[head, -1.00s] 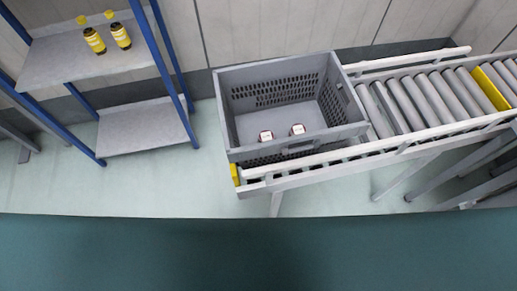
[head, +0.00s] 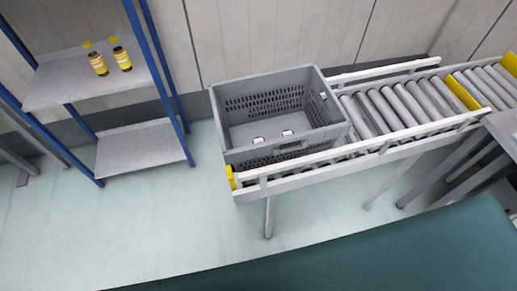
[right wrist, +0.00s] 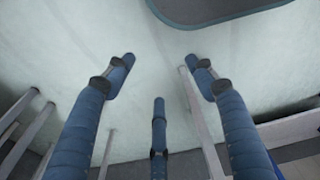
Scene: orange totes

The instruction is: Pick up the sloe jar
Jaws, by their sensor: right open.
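Two small jars with white tops, a left one (head: 259,140) and a right one (head: 287,133), stand near the front wall inside a grey crate (head: 240,157). Two dark jars with yellow labels and yellow lids, a left one (head: 98,64) and a right one (head: 122,59), stand on the upper shelf (head: 60,88) at the left. The labels are too small to read, so I cannot tell which jar is sloe. My right gripper (right wrist: 160,76) has its fingers spread and empty, over the floor in the right wrist view. My left gripper is not in view.
The crate rests at the left end of a roller conveyor (head: 410,110) with a pale side rail and yellow stops. The blue-framed shelf unit has an empty lower shelf (head: 140,138). The pale floor (head: 150,225) in front is clear.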

